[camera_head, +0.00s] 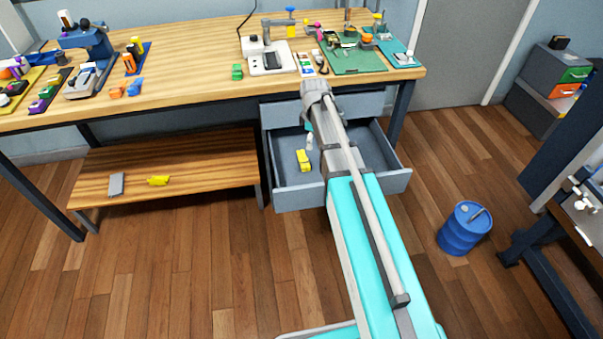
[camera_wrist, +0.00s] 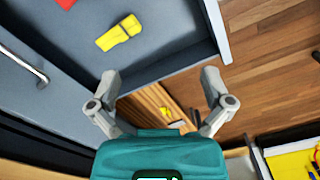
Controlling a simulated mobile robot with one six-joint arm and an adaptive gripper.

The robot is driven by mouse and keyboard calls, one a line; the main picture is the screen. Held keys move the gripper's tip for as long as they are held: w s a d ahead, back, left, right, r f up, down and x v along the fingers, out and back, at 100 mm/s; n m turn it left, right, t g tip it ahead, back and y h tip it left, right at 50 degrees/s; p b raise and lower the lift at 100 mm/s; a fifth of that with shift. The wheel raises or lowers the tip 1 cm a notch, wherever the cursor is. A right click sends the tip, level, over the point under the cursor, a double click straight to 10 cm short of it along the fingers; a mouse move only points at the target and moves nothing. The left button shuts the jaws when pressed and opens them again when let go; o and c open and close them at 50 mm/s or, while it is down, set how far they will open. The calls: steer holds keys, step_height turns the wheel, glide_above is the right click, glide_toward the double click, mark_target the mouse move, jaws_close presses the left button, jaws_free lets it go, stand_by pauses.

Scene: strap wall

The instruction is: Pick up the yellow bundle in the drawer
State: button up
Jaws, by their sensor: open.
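The yellow bundle (camera_head: 303,160) lies on the floor of the open grey drawer (camera_head: 296,197), toward its left side. In the wrist view the yellow bundle (camera_wrist: 119,32) lies beyond the fingertips, nearer the left finger. My gripper (camera_wrist: 160,75) is open with nothing between its fingers. A drawer wall (camera_wrist: 168,64) crosses the view near the fingertips. In the head view my arm covers the middle of the drawer, and only a little of my gripper appears to show beside it. The gripper is apart from the bundle.
A red item (camera_wrist: 65,3) is partly seen in the drawer. Another yellow object (camera_head: 158,180) and a grey block (camera_head: 116,185) lie on the low wooden shelf (camera_head: 200,160). The cluttered workbench (camera_head: 190,75) overhangs the drawer's back. A blue barrel (camera_head: 463,230) stands right.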

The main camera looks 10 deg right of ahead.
steer(key=w+f+n+b, duration=0.5)
steer(key=w+f, duration=0.1)
steer(key=w, duration=0.3)
steer(key=shift+d+f+n, duration=0.15)
steer(key=shift+f+n, duration=0.15)
steer(key=shift+f, duration=0.05)
steer(key=shift+f, duration=0.1)
steer(key=b, duration=0.9)
glide_above(308, 162)
step_height(308, 162, down, 8)
steer(key=shift+f, duration=0.2)
steer(key=shift+f, duration=0.1)
steer(key=shift+f+b, duration=2.55)
steer(key=shift+c, duration=0.3)
steer(key=c, duration=0.9)
